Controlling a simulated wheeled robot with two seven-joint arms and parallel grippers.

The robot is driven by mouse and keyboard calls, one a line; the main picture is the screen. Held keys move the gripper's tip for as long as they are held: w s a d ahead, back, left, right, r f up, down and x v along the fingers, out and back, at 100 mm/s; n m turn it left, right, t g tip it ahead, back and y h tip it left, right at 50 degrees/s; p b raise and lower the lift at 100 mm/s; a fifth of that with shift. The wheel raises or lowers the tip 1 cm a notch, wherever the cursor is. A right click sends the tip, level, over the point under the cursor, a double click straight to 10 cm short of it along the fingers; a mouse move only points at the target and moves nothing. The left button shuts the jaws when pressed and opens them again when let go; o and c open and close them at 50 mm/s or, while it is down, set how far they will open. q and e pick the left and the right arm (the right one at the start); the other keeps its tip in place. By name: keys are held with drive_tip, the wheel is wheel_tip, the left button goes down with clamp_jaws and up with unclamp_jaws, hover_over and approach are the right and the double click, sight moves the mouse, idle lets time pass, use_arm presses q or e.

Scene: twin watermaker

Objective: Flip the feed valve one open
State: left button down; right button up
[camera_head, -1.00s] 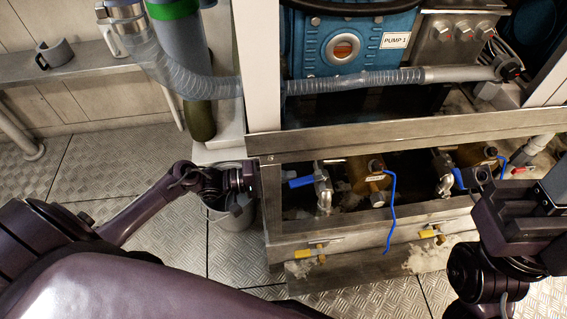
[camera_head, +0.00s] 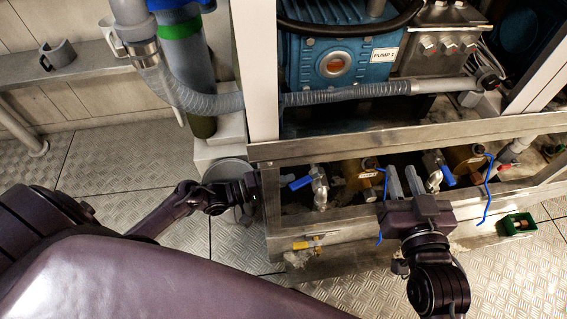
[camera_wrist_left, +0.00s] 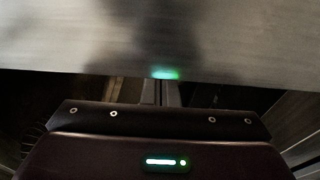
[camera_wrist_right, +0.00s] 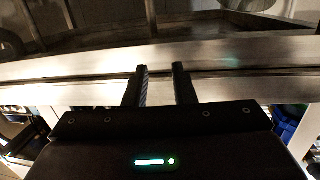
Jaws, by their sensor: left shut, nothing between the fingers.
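Two valves with blue lever handles sit in the steel frame under the pump. The left one has its blue handle (camera_head: 299,183) pointing left from a metal body (camera_head: 319,187). The right one has its blue handle (camera_head: 447,176) beside its metal body (camera_head: 432,172). I cannot read which is feed valve one. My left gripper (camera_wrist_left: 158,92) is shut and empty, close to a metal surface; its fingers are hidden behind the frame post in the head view. My right gripper (camera_head: 404,181) is open and empty over the frame's front rail, between the two valves, touching neither.
The steel front rail (camera_head: 345,231) runs before the valves. A yellow-handled valve (camera_head: 301,245) hangs on its front at left. Brass fittings (camera_head: 359,171) with blue tubing stand between the valves. A green box (camera_head: 519,225) is on the floor at right. A bucket (camera_head: 229,170) stands behind my left wrist.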

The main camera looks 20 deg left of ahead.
use_arm(q)
drive_tip(key=shift+s+d+p, duration=0.45)
drive_tip(key=shift+s+p, duration=0.05)
drive_tip(key=shift+p, duration=0.4)
use_arm(e)
drive_tip(key=s+f+g+h, duration=0.1)
drive_tip(key=s+f+g, duration=0.3)
drive_tip(key=f, duration=0.3)
drive_tip(key=s+d+f+g+h, duration=0.1)
drive_tip(key=s+f+g+h, duration=0.1)
drive_tip(key=s+f+g, duration=0.2)
drive_tip(key=shift+d+f, duration=0.3)
drive_tip(key=shift+f, duration=1.2)
use_arm(q)
drive_tip(key=shift+a, duration=0.1)
